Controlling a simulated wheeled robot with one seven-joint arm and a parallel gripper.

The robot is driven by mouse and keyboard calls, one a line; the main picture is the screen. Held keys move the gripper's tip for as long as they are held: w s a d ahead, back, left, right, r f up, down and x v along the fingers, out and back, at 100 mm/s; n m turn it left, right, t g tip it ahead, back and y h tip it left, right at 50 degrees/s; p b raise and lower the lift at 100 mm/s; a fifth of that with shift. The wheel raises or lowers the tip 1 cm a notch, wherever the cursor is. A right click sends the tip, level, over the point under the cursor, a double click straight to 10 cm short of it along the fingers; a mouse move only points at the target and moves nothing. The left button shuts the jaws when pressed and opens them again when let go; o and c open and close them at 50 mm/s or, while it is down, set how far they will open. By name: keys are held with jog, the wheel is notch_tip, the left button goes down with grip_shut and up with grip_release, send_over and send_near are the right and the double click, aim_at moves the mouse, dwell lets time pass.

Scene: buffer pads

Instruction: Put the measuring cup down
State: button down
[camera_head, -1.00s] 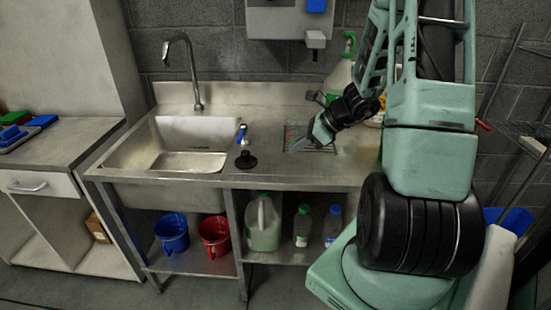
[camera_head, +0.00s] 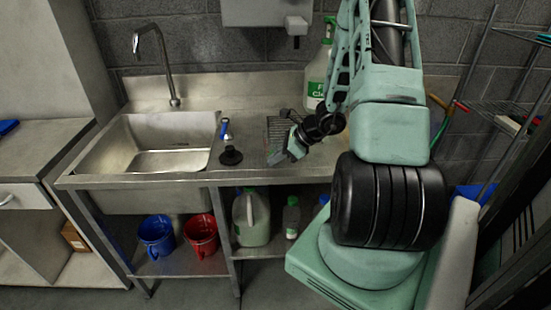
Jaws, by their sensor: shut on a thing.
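My gripper (camera_head: 280,155) is low over the steel counter (camera_head: 250,174), right of the sink. It is shut on a small, pale, see-through thing at its fingertips, which I take to be the measuring cup (camera_head: 273,156). The cup is too small and blurred to tell its tilt, or whether it touches the counter. A wire rack (camera_head: 276,128) lies on the counter just behind the gripper and is partly hidden by it.
A green-and-white spray bottle (camera_head: 318,82) stands behind my arm. The shelf below holds a blue bucket (camera_head: 157,234), a red bucket (camera_head: 202,236) and bottles.

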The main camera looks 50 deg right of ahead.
jog(key=shift+f, duration=0.2)
jog(key=shift+f, duration=0.15)
jog(key=c, duration=1.5)
grip_release()
